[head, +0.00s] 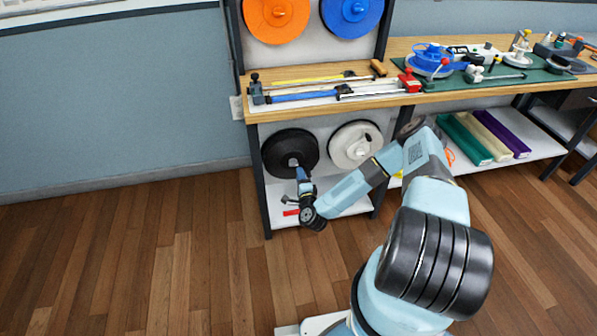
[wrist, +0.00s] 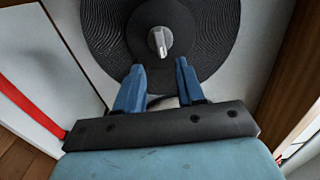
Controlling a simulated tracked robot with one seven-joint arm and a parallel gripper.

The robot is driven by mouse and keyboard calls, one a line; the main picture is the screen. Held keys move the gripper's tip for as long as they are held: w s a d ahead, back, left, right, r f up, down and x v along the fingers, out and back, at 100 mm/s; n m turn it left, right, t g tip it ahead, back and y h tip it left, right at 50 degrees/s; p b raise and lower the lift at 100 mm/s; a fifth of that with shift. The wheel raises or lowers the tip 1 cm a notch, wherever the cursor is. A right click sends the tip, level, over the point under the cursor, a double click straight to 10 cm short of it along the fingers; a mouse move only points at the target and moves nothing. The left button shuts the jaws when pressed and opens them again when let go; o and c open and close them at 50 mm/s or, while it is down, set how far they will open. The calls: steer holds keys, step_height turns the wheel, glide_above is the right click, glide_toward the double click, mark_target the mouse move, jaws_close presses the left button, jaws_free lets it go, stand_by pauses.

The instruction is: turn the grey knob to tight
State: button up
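The grey knob (wrist: 159,40) sits at the centre of a black strap reel (wrist: 110,30) in the wrist view. In the head view the black reel (head: 277,148) is at the lower left of the shelf unit, and the knob (head: 293,162) shows small at its middle. My gripper (wrist: 157,68) is open, with its two blue fingers apart and nothing between them. In the wrist view the fingertips are just below the knob and do not appear to enclose it. In the head view my gripper (head: 303,176) is in front of the black reel.
A white reel (head: 355,145) hangs right of the black one. Orange (head: 276,16) and blue (head: 352,14) reels hang above the wooden bench (head: 300,72), which holds strapping tools. A red strip (wrist: 30,102) lies at left in the wrist view. The floor (head: 130,255) at left is clear.

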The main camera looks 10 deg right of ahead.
steer(key=s, duration=0.8)
steer(key=shift+s+d, duration=0.25)
steer(key=shift+s, duration=0.15)
steer(key=shift+s+f, duration=0.1)
